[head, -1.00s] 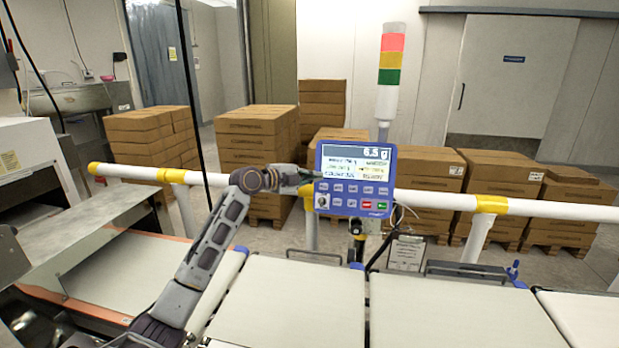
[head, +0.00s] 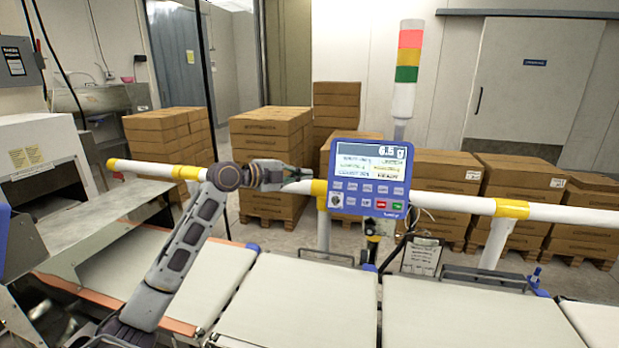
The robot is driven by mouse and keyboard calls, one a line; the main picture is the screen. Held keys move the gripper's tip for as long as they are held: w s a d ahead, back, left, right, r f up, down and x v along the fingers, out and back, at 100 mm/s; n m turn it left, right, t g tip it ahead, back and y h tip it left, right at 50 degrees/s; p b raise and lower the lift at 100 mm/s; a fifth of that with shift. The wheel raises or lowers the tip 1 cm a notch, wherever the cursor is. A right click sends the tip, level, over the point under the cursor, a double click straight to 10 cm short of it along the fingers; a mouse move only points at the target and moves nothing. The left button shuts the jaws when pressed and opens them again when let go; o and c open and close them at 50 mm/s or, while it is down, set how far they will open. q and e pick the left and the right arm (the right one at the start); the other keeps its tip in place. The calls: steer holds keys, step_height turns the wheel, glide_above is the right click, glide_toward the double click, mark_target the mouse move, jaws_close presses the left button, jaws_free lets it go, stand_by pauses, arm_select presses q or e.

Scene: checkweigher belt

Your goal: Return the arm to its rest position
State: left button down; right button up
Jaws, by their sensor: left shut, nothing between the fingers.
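My left arm comes in from the lower left and reaches up over the belt. Its gripper (head: 297,180) is shut and empty, pointing right. It is just left of the blue control panel (head: 370,205), with a small gap showing between the fingertips and the panel. My right gripper is not in the head view.
White belt sections (head: 300,303) run across the front. A white rail (head: 455,203) with yellow clamps passes behind the gripper. A signal tower (head: 407,70) stands behind the panel. Stacked cartons (head: 268,150) fill the back. A metal machine (head: 45,165) is at the left.

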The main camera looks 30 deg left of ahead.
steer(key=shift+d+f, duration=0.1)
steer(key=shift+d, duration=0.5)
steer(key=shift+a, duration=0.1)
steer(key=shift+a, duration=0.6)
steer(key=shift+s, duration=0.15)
